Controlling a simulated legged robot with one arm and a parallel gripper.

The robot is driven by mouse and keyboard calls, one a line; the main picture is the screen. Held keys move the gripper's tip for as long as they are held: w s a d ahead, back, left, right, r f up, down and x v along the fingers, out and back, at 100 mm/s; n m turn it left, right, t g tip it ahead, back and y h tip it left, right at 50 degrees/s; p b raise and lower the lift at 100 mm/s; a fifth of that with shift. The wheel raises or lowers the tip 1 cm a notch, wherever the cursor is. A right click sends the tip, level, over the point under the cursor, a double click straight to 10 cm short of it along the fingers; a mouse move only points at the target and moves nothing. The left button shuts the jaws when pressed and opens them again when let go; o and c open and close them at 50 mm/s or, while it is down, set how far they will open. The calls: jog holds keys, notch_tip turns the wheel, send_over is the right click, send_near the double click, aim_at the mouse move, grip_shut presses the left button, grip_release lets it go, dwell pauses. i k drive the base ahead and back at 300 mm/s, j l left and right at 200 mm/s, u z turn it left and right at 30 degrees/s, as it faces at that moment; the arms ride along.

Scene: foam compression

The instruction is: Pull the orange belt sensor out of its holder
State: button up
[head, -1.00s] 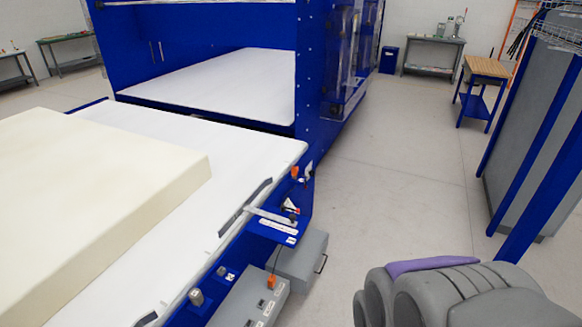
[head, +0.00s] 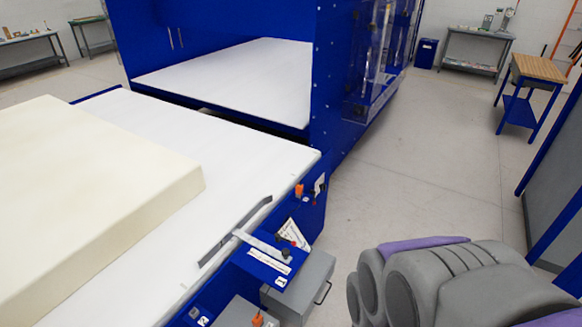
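A small orange piece (head: 299,190) sits upright at the right edge of the white belt table (head: 262,165), on its blue side near the far corner. It looks like the belt sensor in its holder, but it is too small to see how it is held. A second small orange piece (head: 258,320) stands on a grey box at the bottom edge, partly cut off. My grey and purple arm fills the bottom right, well apart from both orange pieces. My gripper is not in view.
A large cream foam block (head: 95,190) lies on the belt table. A blue shelf (head: 268,258) with a metal strip and black knob juts from its side, above a grey drawer box (head: 312,285). The blue machine stands behind. Grey floor (head: 430,170) to the right is clear.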

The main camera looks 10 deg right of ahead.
aim_at(299, 187)
jog(key=i+l+u, duration=0.1)
jog(key=i+l, duration=0.2)
jog(key=i+l+u, duration=0.1)
jog(key=i+l, duration=0.2)
jog(key=i+l+u, duration=0.1)
jog(key=i+l, duration=0.15)
jog(key=l, duration=0.15)
jog(key=i+l+u, duration=0.1)
jog(key=i+l, duration=0.15)
jog(key=l, duration=0.15)
jog(key=i+l+u, duration=0.1)
jog(key=i+l, duration=0.15)
jog(key=l, duration=0.15)
jog(key=i+l+u, duration=0.1)
jog(key=i+l, duration=0.15)
jog(key=l, duration=0.15)
